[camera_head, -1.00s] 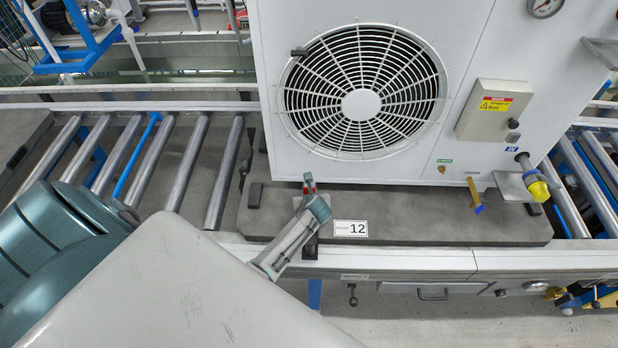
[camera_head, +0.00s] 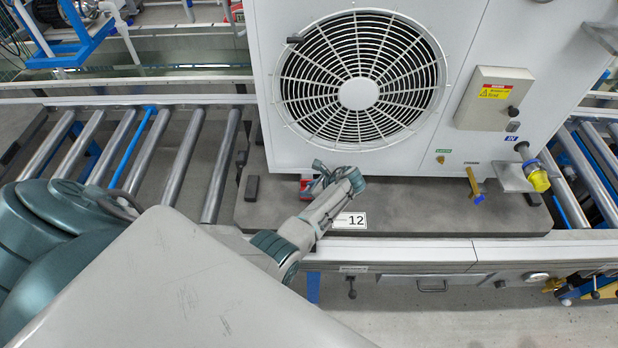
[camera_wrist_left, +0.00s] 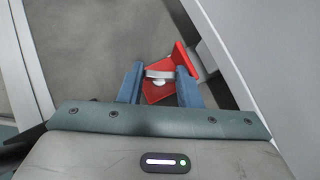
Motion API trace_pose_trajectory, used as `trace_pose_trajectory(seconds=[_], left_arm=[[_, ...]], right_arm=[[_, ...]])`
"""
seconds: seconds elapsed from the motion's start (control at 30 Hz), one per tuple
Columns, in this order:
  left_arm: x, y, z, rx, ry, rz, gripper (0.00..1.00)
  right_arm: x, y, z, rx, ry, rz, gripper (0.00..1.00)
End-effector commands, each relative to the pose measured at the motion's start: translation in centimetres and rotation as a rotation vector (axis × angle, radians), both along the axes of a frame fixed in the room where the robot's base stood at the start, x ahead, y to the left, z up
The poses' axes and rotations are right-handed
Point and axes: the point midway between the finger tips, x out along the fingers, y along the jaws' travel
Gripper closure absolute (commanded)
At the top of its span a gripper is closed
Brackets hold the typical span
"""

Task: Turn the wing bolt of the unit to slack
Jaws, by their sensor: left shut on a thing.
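The unit (camera_head: 380,157) is a large white box with a round fan grille, standing on a grey base slab (camera_head: 420,215). A red clamp bracket (camera_head: 305,184) sits at its lower left front corner, mostly hidden by my left gripper (camera_head: 322,178). In the left wrist view the red bracket (camera_wrist_left: 182,56) shows against the unit's white foot. The pale metal wing bolt (camera_wrist_left: 160,73) lies across the gap between the blue fingers of my left gripper (camera_wrist_left: 160,70). The fingers are shut on it, one at each end. My right gripper is in neither view.
A roller conveyor (camera_head: 150,150) runs at left.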

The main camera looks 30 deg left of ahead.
Motion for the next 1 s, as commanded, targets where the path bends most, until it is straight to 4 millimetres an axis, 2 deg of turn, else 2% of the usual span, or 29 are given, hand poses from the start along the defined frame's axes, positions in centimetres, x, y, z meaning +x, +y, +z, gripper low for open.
trace_pose_trajectory(seconds=[0.4, 0.93, 0.97, 1.0], left_arm=[[0.23, -0.01, -0.06, -0.001, 0.000, 0.172, 0.92], [0.20, -0.03, -0.06, -0.003, 0.000, 0.191, 0.92], [0.20, -0.03, -0.06, -0.003, 0.000, 0.191, 0.63], [0.20, -0.03, -0.06, -0.003, 0.000, 0.191, 0.55]], right_arm=[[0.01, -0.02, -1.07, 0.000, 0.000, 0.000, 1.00], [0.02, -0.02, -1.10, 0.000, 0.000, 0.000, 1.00], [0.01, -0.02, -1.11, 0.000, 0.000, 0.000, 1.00], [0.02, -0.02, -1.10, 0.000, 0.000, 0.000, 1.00]])
